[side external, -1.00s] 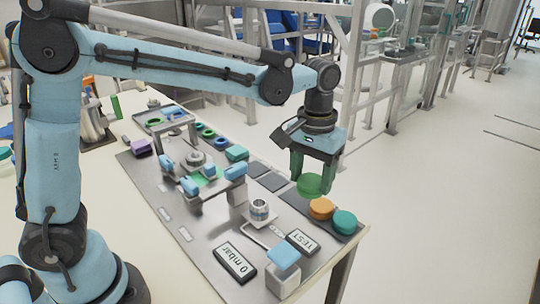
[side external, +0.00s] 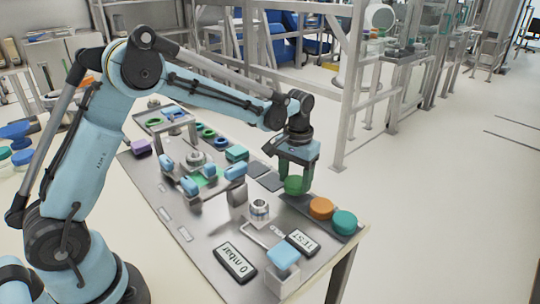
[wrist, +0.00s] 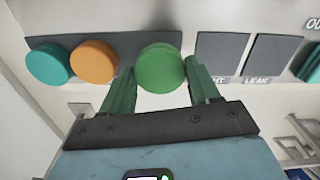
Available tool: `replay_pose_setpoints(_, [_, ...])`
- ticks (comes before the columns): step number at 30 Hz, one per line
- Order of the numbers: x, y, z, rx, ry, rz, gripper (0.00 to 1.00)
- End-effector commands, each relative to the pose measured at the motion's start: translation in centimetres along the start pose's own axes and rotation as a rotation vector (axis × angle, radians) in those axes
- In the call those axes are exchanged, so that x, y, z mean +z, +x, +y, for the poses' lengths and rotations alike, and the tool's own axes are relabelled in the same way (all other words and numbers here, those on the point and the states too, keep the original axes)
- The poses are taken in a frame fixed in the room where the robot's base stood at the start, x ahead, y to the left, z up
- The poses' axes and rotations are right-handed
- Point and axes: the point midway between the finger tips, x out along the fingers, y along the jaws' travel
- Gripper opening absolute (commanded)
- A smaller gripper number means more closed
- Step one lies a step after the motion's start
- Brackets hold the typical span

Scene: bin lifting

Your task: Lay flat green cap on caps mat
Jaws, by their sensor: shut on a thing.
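The green cap (side external: 295,187) is held between the green fingers of my gripper (side external: 298,182), which is shut on it. In the wrist view the cap (wrist: 160,68) shows its round face between the two fingers (wrist: 160,82). It is over the end of the dark caps mat (wrist: 128,47), beside the orange cap (wrist: 94,61). The cap looks about level and low over the mat; I cannot tell whether it touches. The orange cap (side external: 321,208) and the teal cap (side external: 344,222) lie on the mat, apart from the green one.
Two dark square pads (wrist: 222,53) lie beside the mat, one labelled LEAK. A blue-topped block (side external: 284,258), a TEST box (side external: 302,242) and a metal fitting (side external: 259,208) stand nearby.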

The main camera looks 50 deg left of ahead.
Motion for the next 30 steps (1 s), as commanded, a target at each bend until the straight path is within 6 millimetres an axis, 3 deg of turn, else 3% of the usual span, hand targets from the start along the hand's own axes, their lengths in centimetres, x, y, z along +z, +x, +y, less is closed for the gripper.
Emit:
replay_pose_setpoints(5, [0.0, 1.9, 0.1, 0.000, 0.000, 0.001, 0.26])
replay_pose_setpoints(17, [0.0, 2.4, 0.1, 0.000, 0.000, 0.000, 0.26])
replay_pose_setpoints(18, [0.0, 2.4, 0.1, 0.000, 0.000, 0.000, 0.64])
replay_pose_setpoints(21, [0.0, 2.4, 0.1, 0.000, 0.000, 0.000, 0.79])
replay_pose_setpoints(23, [0.0, 2.4, 0.1, 0.000, 0.000, 0.000, 0.87])
replay_pose_setpoints(30, [0.0, 2.3, 0.1, 0.000, 0.000, 0.000, 0.87])
